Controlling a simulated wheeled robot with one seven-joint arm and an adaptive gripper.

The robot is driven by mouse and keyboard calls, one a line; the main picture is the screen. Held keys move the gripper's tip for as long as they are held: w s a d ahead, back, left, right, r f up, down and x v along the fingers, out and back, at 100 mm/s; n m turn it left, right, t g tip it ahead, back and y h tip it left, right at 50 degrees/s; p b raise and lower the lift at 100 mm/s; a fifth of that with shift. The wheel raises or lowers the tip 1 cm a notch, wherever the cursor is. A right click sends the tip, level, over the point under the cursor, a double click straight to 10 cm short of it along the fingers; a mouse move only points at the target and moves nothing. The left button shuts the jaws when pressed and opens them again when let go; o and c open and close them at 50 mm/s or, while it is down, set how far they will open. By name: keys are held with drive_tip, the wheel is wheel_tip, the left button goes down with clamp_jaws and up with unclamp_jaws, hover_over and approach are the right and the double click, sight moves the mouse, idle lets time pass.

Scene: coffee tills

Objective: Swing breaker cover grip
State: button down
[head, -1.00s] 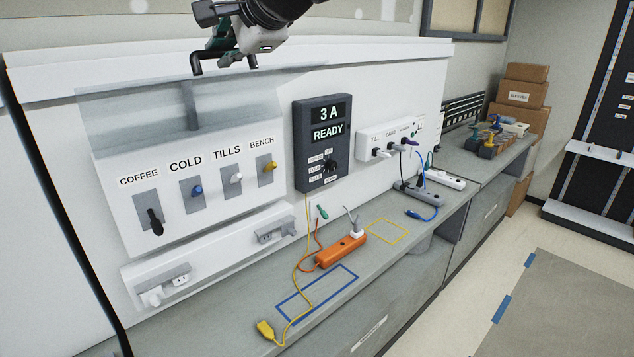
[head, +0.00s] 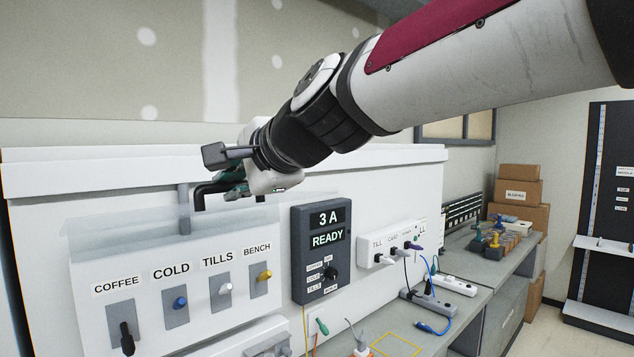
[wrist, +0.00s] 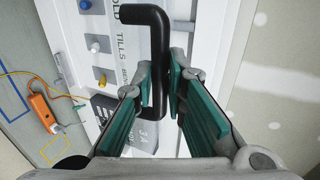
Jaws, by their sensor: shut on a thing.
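The breaker cover (head: 110,228) is a clear pane raised over the top of the white breaker panel, with a grey upright bar behind it. Its black bar grip (head: 203,188) stands above the labels and shows as a bent black handle in the wrist view (wrist: 157,50). My gripper (wrist: 160,92) is shut on this grip, with its green pads on either side of the bar. In the head view my gripper (head: 228,185) and arm partly hide the grip. Below are the COFFEE breaker (head: 126,338) with a black lever, and the blue, white and yellow breakers.
Right of the panel are a dark display (head: 322,250) reading 3 A READY and a white socket strip (head: 390,246). The bench below holds an orange power strip (wrist: 42,110), other strips and loose cables. Boxes (head: 518,192) stand at the far end.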

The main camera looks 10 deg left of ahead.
drive_tip(key=f+b, duration=0.1)
drive_tip(key=s+d+f+b, duration=0.1)
drive_tip(key=f, duration=0.1)
drive_tip(key=d+f+b, duration=0.1)
drive_tip(key=f, duration=0.1)
drive_tip(key=shift+s+b, duration=0.4)
drive_tip(key=shift+f, duration=0.1)
drive_tip(key=shift+s+d+f+b, duration=0.15)
drive_tip(key=shift+f+b, duration=0.5)
drive_tip(key=shift+f, duration=0.25)
drive_tip(key=shift+s+d+f+b, duration=0.2)
drive_tip(key=shift+f+b, duration=0.4)
drive_tip(key=shift+f, duration=0.3)
drive_tip(key=shift+s+d+f+b, duration=0.1)
drive_tip(key=shift+d+f+b, duration=0.05)
drive_tip(key=shift+f+b, duration=0.65)
drive_tip(key=shift+f, duration=0.1)
